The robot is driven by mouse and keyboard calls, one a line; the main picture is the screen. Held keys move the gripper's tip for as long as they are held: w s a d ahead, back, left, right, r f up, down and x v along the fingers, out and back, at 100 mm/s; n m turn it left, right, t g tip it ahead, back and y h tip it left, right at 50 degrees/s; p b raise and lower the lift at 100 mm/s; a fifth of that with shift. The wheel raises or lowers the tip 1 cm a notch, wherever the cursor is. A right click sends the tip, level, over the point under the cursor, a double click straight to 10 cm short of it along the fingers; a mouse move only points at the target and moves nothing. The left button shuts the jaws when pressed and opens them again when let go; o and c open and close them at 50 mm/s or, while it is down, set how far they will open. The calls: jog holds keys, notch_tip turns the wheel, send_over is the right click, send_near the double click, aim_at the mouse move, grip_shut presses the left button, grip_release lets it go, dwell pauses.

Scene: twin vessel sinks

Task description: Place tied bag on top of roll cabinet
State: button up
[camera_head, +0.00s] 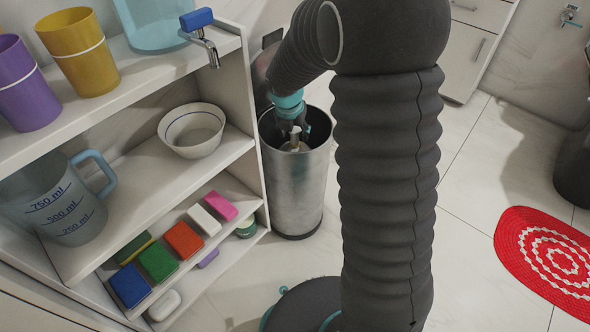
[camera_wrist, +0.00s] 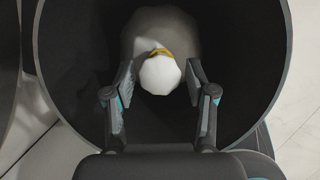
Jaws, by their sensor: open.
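The tied bag (camera_wrist: 160,74) is white with a yellow tie and lies inside a dark-lined bin, seen in the wrist view. Its knotted top lies between the fingers of my gripper (camera_wrist: 160,90). The fingers are open, with a gap on each side of the knot. In the head view my gripper (camera_head: 293,137) reaches down into the mouth of the metal bin (camera_head: 295,190), and only a small pale part of the bag (camera_head: 294,146) shows. I cannot make out a roll cabinet for certain; a white drawer cabinet (camera_head: 472,45) stands at the back right.
A white shelf unit (camera_head: 245,160) stands close left of the bin, holding cups, a measuring jug (camera_head: 60,205), a bowl (camera_head: 193,130) and coloured sponges. A red and white rug (camera_head: 550,260) lies at right. Pale floor between them is clear.

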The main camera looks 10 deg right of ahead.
jog(key=shift+x, duration=1.15)
grip_shut()
jog(key=shift+r, duration=0.2)
